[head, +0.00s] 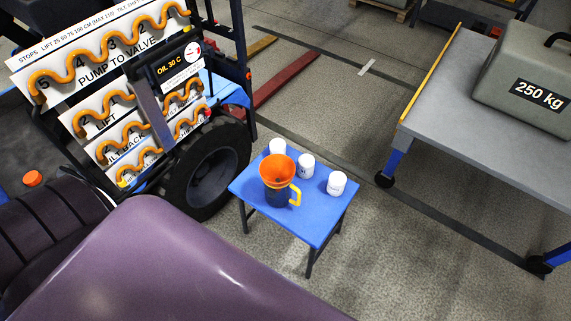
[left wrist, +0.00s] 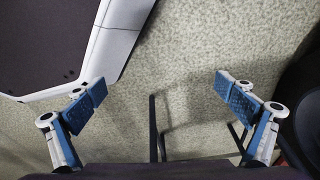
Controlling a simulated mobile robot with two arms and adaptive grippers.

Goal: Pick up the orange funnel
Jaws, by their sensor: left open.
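The orange funnel (head: 278,168) sits upright in the mouth of a dark jug (head: 276,195) with a yellow handle. The jug hides the funnel's lower end. Both stand on a small blue table (head: 311,221). The funnel is not visible in that view. Neither gripper shows in the head view, so I cannot tell the left gripper's distance to the funnel.
White containers (head: 306,166) stand close behind and right of the jug. A black wheel (head: 207,169) and a panel with orange hoses (head: 111,62) are at left. A grey bench (head: 451,95) carries a 250 kg weight (head: 520,81) at right. Floor between is open.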

